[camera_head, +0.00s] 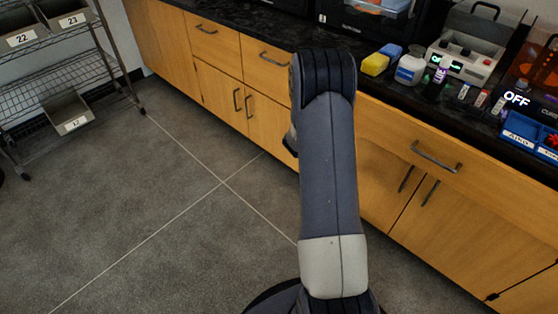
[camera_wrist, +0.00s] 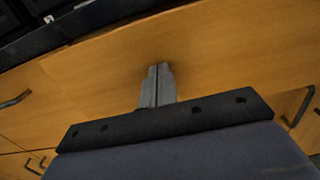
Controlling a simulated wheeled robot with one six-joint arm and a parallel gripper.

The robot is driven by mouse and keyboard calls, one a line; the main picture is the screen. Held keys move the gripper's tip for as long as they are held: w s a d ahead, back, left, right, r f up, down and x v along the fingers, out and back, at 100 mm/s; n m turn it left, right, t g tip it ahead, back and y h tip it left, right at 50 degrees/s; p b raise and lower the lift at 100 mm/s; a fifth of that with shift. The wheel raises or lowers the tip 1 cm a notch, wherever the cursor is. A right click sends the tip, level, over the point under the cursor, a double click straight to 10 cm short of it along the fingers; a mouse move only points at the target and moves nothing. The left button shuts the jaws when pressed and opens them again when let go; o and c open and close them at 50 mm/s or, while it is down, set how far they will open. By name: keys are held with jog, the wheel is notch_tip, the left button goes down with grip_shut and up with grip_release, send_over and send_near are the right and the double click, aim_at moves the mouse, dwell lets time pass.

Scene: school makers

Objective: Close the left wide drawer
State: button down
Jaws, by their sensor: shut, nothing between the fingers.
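The wide drawer (camera_head: 415,140) has a plain wooden front with a dark bar handle (camera_head: 436,157), right of my arm in the head view. My arm hides its left end. In the wrist view my gripper (camera_wrist: 158,68) is shut and empty, its fingertips in front of a wooden front (camera_wrist: 225,50), which appears to be this drawer's. I cannot tell whether they touch it. A dark handle (camera_wrist: 298,108) shows at the right there. The drawer looks nearly flush; any small gap is hard to judge. My gripper is hidden behind my arm in the head view.
Two narrower drawers (camera_head: 212,38) and cupboard doors (camera_head: 400,190) line the same cabinet. The black worktop (camera_head: 400,98) above holds a yellow sponge (camera_head: 374,65), a white bottle (camera_head: 410,68) and blue bins (camera_head: 528,132). A wire rack (camera_head: 75,65) stands left. The grey floor (camera_head: 150,215) is clear.

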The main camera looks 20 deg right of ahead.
jog(key=b+x, duration=0.1)
jog(key=x, duration=0.6)
jog(key=shift+d+b, duration=0.2)
jog(key=shift+b, duration=0.1)
jog(key=shift+w+r, duration=0.1)
jog(key=shift+r, duration=0.05)
jog(key=shift+r, duration=0.1)
